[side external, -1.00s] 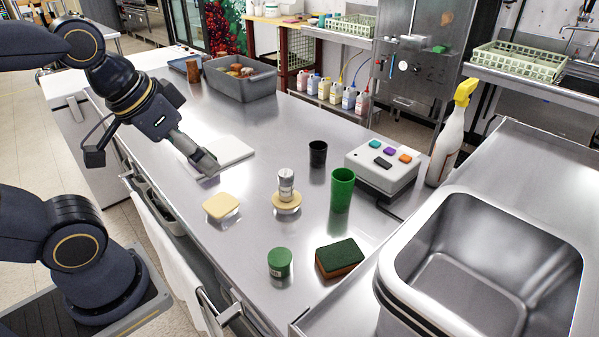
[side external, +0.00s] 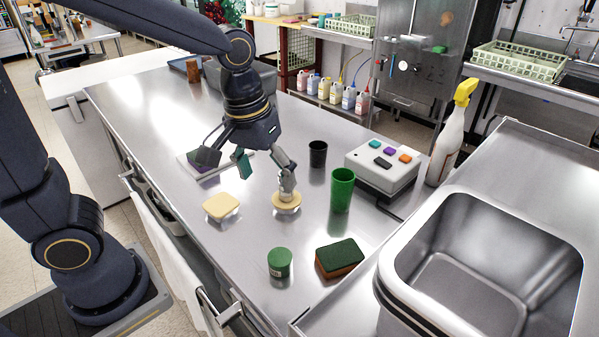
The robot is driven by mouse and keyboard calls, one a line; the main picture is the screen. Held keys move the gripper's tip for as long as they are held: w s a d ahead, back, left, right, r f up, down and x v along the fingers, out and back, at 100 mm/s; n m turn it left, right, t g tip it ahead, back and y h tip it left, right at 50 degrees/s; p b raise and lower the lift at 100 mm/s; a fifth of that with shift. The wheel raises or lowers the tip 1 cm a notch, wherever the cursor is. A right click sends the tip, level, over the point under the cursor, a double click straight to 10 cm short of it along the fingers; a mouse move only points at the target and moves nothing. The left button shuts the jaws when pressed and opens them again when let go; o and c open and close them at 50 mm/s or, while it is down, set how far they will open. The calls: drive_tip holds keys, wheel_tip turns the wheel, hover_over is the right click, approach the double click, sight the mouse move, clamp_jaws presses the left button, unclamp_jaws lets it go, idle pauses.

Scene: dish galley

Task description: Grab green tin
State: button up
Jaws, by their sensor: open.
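The green tin (side external: 280,262), a short round can with a pale label, stands upright on the steel counter at the front, left of the sponge. My gripper (side external: 266,176) points down over the middle of the counter, beyond the tin and apart from it. It is open, with nothing seen between its fingers.
A button box (side external: 382,168), spray bottle (side external: 450,145) and metal basin (side external: 480,270) are right.

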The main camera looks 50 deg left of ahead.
drive_tip(key=m+g, duration=0.1)
drive_tip(key=g, duration=0.1)
hover_over(280, 256)
wheel_tip(280, 256, down, 6)
drive_tip(key=f, duration=0.9)
drive_tip(key=shift+s+d+f, duration=0.2)
drive_tip(key=shift+d+f, duration=0.15)
drive_tip(key=shift+f, duration=0.05)
drive_tip(key=f, duration=0.5)
drive_tip(key=shift+w+a+f, duration=0.15)
drive_tip(key=shift+a+f, duration=0.15)
drive_tip(key=shift+f, duration=0.1)
drive_tip(key=c, duration=1.3)
